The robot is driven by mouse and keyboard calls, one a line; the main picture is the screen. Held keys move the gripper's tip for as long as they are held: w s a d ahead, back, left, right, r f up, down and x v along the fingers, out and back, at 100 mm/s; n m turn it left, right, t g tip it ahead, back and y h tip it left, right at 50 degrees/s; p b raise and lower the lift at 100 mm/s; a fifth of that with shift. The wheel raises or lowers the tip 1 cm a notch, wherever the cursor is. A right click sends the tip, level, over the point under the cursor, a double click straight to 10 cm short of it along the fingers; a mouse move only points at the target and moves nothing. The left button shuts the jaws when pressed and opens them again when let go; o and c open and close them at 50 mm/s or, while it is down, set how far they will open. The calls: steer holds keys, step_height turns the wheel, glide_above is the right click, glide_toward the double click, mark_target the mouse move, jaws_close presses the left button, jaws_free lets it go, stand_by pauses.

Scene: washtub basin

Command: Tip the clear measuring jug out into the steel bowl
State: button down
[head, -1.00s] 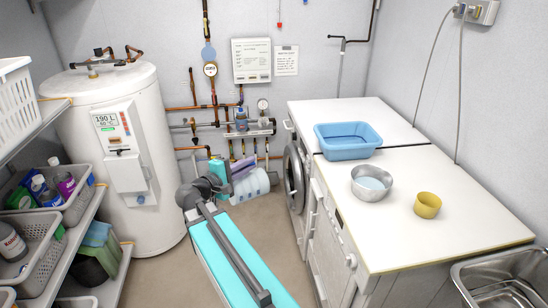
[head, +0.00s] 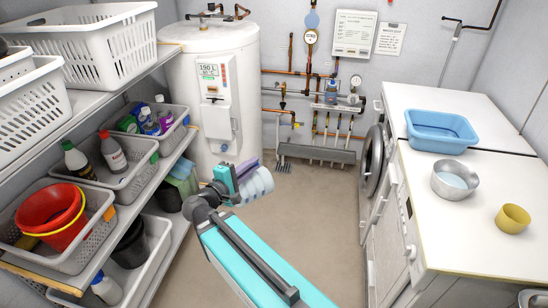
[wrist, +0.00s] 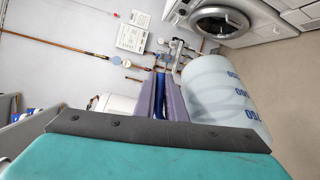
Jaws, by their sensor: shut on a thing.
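The steel bowl (head: 453,183) stands on the white worktop at the right in the head view. The clear measuring jug (wrist: 222,98) with blue number marks sits just right of the fingers. It also shows in the head view (head: 260,183). I cannot tell its tilt or contents.
A blue basin (head: 441,132) and a yellow cup (head: 512,219) share the worktop (head: 447,238) with the bowl. Shelves with baskets (head: 62,248) line the left side. A white water heater (head: 226,120) stands at the back. The floor between is mostly clear.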

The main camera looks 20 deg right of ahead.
steer(key=a, duration=0.2)
steer(key=s+a, duration=0.1)
steer(key=shift+f+n+t, duration=0.3)
steer(key=shift+w, duration=0.1)
steer(key=shift+d, duration=0.15)
